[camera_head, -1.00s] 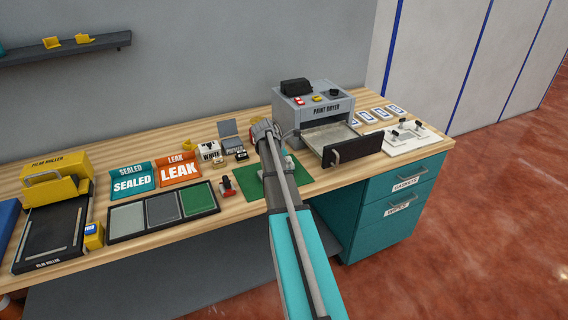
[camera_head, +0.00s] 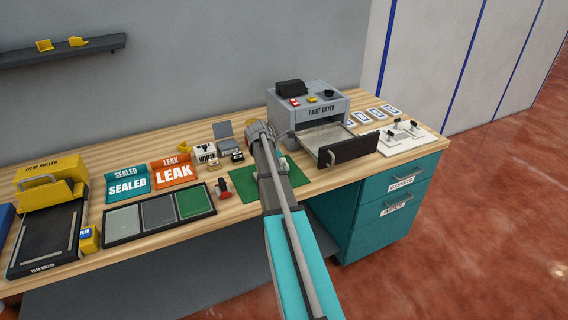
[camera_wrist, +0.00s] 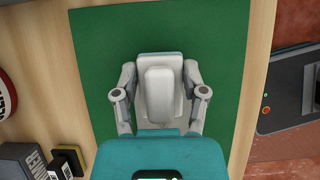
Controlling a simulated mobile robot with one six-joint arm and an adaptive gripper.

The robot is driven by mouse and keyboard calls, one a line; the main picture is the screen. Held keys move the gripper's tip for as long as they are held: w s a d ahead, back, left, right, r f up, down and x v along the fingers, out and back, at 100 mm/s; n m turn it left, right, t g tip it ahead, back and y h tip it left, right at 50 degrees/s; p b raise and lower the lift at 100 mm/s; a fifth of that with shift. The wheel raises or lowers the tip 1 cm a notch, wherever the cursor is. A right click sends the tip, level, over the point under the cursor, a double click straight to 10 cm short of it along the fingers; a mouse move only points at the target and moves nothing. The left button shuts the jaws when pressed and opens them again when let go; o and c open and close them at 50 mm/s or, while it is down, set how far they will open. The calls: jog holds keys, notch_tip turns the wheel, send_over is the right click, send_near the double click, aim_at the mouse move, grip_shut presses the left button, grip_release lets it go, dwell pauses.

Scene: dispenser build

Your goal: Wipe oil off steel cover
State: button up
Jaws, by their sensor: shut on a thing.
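My gripper (camera_wrist: 161,112) is over the green mat (camera_wrist: 105,45) on the bench, fingers closed on either side of a pale, rounded block with a flat base. The block (camera_wrist: 159,95) fills the space between the fingers in the wrist view. I cannot tell whether it is the steel cover or a wiping pad, and no oil shows. In the head view my arm hides most of the gripper; the mat (camera_head: 290,178) shows to its right. A grey square plate (camera_head: 222,130) stands behind, left of my arm; I cannot tell if it is the steel cover.
SEALED (camera_head: 127,184) and LEAK (camera_head: 173,171) bins, a three-panel tray (camera_head: 160,241) and a film roller (camera_head: 48,215) are left. A teal cabinet (camera_head: 375,225) has drawers labelled GASKETS and WIPES.

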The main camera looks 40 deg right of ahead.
jog(key=shift+w+a+f, duration=0.1)
jog(key=shift+w+a, duration=0.1)
jog(key=shift+a, duration=0.7)
jog(key=shift+w+a, duration=0.15)
jog(key=shift+a, duration=0.7)
jog(key=shift+a, duration=0.15)
jog(key=shift+w+a, duration=0.25)
jog(key=shift+a, duration=0.7)
jog(key=shift+w+a, duration=0.25)
jog(key=shift+a, duration=0.65)
jog(key=shift+r+p, duration=3)
jog(key=shift+r, duration=0.15)
jog(key=shift+r+p, duration=1.5)
